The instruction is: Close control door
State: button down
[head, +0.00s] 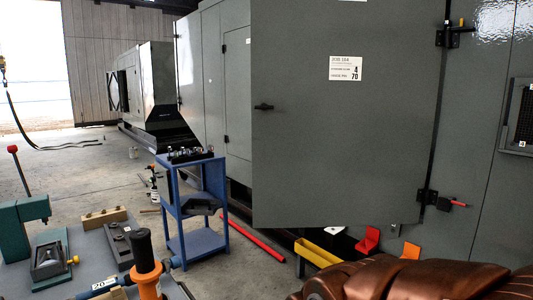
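The control door (345,140) is a large grey panel in the head view. It stands open, swung out from the grey enclosure (485,150), with its hinges along its right edge. A small dark latch handle (263,107) is near its left edge, and a white label (346,68) is on its upper part. The door hides part of the enclosure behind it. A copper-brown part of my arm shows at the bottom right, below the door and apart from it in the picture. My gripper's fingers are not in view.
A blue cart (205,243) with small items on top stands left of the door. A workbench (55,285) with tools is at the lower left. A red bar (254,238), a yellow tray (317,252) and red and orange bins (368,240) lie low near the door.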

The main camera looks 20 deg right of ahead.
aim_at(351, 86)
jog(key=z, duration=1.4)
jog(key=i, duration=1.3)
jog(key=u, duration=2.15)
